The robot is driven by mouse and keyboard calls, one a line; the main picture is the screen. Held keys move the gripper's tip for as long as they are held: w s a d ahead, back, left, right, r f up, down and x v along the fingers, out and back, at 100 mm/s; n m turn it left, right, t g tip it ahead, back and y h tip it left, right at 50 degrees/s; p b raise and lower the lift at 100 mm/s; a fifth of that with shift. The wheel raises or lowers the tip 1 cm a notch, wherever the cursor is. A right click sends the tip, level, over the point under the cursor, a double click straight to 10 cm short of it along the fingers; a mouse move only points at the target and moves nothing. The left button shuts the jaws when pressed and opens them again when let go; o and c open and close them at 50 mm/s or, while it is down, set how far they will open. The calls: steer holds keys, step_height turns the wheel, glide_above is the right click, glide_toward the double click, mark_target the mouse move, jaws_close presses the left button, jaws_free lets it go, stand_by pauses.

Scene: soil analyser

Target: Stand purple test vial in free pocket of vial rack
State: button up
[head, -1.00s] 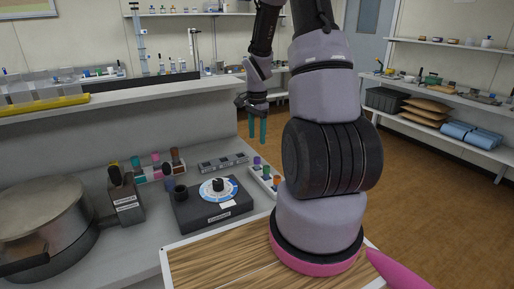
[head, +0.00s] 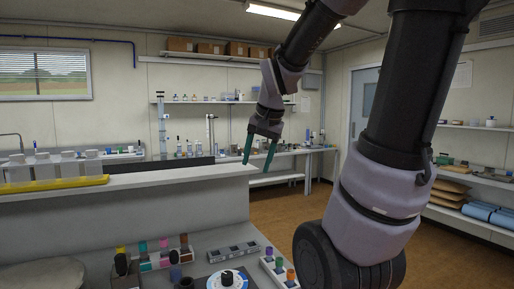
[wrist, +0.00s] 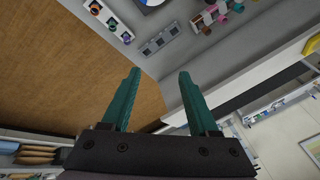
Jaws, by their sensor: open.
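The purple vial (head: 269,251) stands in a narrow white rack (head: 267,264), in line with a green vial (head: 279,263) and an orange vial (head: 291,274). In the wrist view this white rack (wrist: 103,17) is at the top left, with the purple vial (wrist: 126,38) at its near end. A grey rack (head: 230,253) with a row of dark pockets lies beside it; it also shows in the wrist view (wrist: 161,40). I cannot tell which pockets are free. My gripper (head: 258,163) is open and empty, high above the bench, apart from both racks.
Several coloured vials (head: 164,243) stand in another holder on the left. A dial device (head: 228,280) sits in front of the grey rack. A raised shelf (head: 200,178) with a yellow-based tray (head: 60,184) runs behind. Open floor lies to the right.

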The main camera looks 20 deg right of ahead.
steer(key=s+a+r+n+t+y, duration=0.1)
steer(key=s+a+r+n+t, duration=0.1)
steer(key=s+r, duration=0.3)
steer(key=s+a+n, duration=0.1)
steer(key=s, duration=0.2)
steer(key=shift+s+a+n+y, duration=0.2)
steer(key=shift+a+n+y, duration=0.1)
steer(key=shift+a+n, duration=0.1)
steer(key=shift+d, duration=0.1)
stand_by(0.5)
